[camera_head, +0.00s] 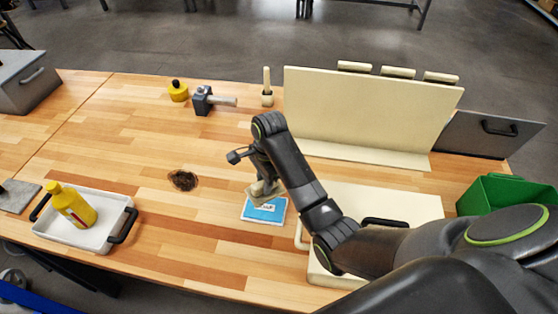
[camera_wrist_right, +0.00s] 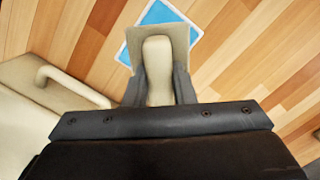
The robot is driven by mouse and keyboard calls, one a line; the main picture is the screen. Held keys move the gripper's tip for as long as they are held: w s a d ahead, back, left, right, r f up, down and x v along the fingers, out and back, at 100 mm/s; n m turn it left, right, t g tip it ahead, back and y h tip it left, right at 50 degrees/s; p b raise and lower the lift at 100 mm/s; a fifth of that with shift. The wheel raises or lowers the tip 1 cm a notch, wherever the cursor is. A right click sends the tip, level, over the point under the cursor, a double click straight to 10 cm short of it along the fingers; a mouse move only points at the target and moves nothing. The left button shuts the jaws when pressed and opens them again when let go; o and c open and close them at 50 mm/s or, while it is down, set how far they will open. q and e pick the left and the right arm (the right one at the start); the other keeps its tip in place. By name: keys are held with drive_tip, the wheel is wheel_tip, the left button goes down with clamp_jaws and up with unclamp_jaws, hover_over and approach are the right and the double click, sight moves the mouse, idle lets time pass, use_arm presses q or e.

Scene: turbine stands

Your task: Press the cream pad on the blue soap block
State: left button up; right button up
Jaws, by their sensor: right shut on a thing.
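The blue soap block (camera_head: 264,211) lies flat on the wooden table, with a pale edge around its blue top. My right gripper (camera_head: 264,180) is directly above it, shut on the handle of the cream pad (camera_head: 262,195). In the right wrist view, my right gripper (camera_wrist_right: 158,85) has its fingers on both sides of the cream pad's handle (camera_wrist_right: 157,65). The pad's flat base overlaps the blue soap block (camera_wrist_right: 165,14). Whether the pad touches the block cannot be told. My left gripper is not in view.
A dark stain (camera_head: 183,180) lies left of the block. A white tray (camera_head: 60,229) holds a yellow bottle (camera_head: 72,206). A cream case (camera_head: 400,203) is close on the right, before an upright cream board (camera_head: 370,110). A green bin (camera_head: 505,193) stands far right.

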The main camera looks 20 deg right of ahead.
sight(264, 196)
drive_tip(key=shift+s+a+r, duration=0.35)
drive_tip(key=shift+d+f+n+p, duration=0.1)
drive_tip(key=shift+n+p, duration=0.2)
drive_tip(key=shift+f, duration=0.55)
wheel_tip(264, 196, down, 3)
drive_tip(key=shift+f, duration=1)
drive_tip(key=shift+f, duration=0.7)
idle(1.2)
